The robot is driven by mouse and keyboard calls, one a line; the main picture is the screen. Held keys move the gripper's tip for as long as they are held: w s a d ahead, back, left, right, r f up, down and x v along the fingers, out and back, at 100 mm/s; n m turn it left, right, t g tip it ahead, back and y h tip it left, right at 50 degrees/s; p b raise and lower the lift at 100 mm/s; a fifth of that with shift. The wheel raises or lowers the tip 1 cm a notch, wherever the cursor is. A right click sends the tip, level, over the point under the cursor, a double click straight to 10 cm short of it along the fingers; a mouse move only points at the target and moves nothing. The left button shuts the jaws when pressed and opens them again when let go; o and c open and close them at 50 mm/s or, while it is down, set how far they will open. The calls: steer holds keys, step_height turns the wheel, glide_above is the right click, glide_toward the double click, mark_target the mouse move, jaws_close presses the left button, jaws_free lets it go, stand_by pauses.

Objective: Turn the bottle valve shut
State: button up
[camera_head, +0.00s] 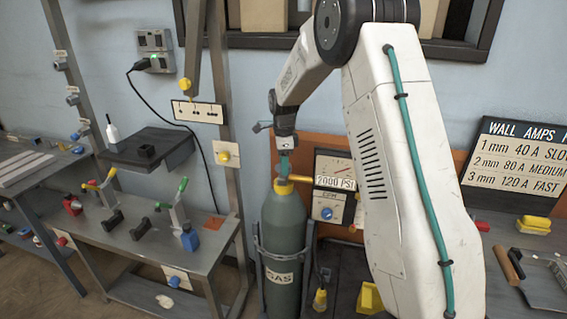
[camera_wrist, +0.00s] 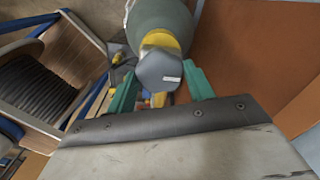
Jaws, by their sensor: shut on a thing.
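The gas bottle (camera_head: 283,228) is a dark green cylinder labelled GAS, standing upright in a metal holder. It has a yellow collar (camera_head: 284,187) at its neck. My gripper (camera_head: 284,164) points down onto the top of the bottle with its teal fingers. In the wrist view the grey faceted bottle valve (camera_wrist: 160,68) sits between the two fingers, and my gripper (camera_wrist: 162,88) is shut on it. The bottle's rounded shoulder shows behind the valve. In the head view the fingers largely hide the valve.
A pressure gauge (camera_head: 333,168) reading 2000 PSI stands right beside the bottle, with a yellow fitting towards the neck. A workbench (camera_head: 150,240) with clamps is at left. A sign (camera_head: 520,160) lists wall amps at right. A cable reel (camera_wrist: 38,85) shows in the wrist view.

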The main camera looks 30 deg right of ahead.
steer(key=o, duration=1)
steer(key=shift+c, duration=0.2)
step_height(320, 180, up, 8)
steer(key=shift+f, duration=0.1)
